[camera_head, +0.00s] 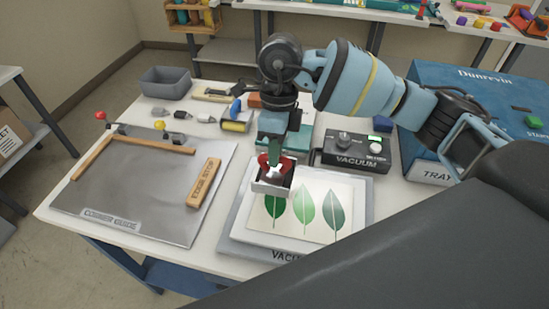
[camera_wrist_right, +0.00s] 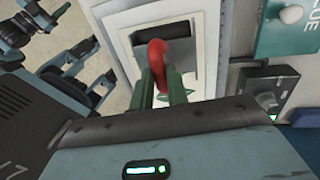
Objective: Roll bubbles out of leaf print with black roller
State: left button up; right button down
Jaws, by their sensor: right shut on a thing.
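The leaf print (camera_head: 319,205), with three green leaves on a pale sheet, lies on the white vacuum plate (camera_head: 262,243). My right gripper (camera_head: 272,155) is shut on the red handle of the black roller (camera_head: 271,189), over the left part of the print. The roller's head overlaps the top of the left leaf; whether it touches the print I cannot tell. In the right wrist view, the red handle (camera_wrist_right: 158,55) sits between the fingers, and the dark roller head shows beyond it. The print is mostly hidden there.
Behind are a yellow roller (camera_head: 237,125), small tools and a grey bin (camera_head: 166,82). The vacuum control box (camera_head: 356,152) and a blue tray box (camera_head: 425,150) stand right of the plate.

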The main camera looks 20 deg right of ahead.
jog(key=r, duration=0.3)
jog(key=shift+w+r+p, duration=0.2)
jog(key=shift+p, duration=0.2)
jog(key=shift+s+a+r, duration=0.1)
jog(key=shift+s+r, duration=0.05)
jog(key=shift+r, duration=0.4)
